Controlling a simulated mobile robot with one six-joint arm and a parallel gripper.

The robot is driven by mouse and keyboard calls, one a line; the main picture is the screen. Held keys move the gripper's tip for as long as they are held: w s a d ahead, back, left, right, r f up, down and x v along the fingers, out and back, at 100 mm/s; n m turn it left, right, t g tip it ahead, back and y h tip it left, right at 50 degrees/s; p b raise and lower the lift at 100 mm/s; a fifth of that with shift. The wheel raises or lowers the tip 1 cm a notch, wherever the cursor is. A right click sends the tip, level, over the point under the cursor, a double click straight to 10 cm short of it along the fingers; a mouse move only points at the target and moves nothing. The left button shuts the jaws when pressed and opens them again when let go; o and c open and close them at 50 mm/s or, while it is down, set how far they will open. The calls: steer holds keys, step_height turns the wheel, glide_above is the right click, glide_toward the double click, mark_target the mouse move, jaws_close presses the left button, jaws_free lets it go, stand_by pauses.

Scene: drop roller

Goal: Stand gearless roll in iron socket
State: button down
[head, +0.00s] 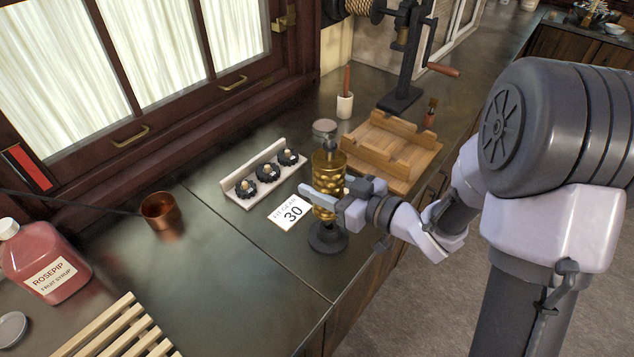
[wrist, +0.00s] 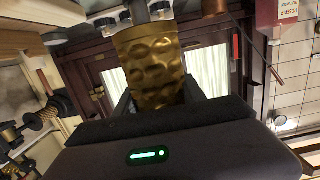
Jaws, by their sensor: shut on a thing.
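The brass roll (head: 328,168) with a dimpled surface stands upright, a grey shaft end at its top and no gear showing on it. My gripper (head: 335,196) is shut around its lower half from the right. In the wrist view the roll (wrist: 150,62) fills the space between my fingers. The dark iron socket (head: 327,240) stands on the counter directly below the roll, near the front edge. The roll's lower end meets the socket top in the picture; I cannot tell whether it is seated or just above.
A wooden cradle (head: 385,150) is behind right. A copper cup (head: 161,211), syrup bottle (head: 45,262) and slatted rack (head: 115,330) stand left. The counter between is clear.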

steer(key=shift+s+d+r, duration=0.25)
steer(key=shift+d+r, duration=0.05)
steer(key=shift+d, duration=0.1)
steer(key=shift+w+a+f, duration=0.1)
steer(key=shift+a+f, duration=0.05)
steer(key=shift+f, duration=0.05)
steer(key=shift+f+b, duration=1.3)
steer(key=shift+b, duration=0.05)
steer(key=c, duration=0.6)
jaws_free()
steer(key=shift+f, duration=0.1)
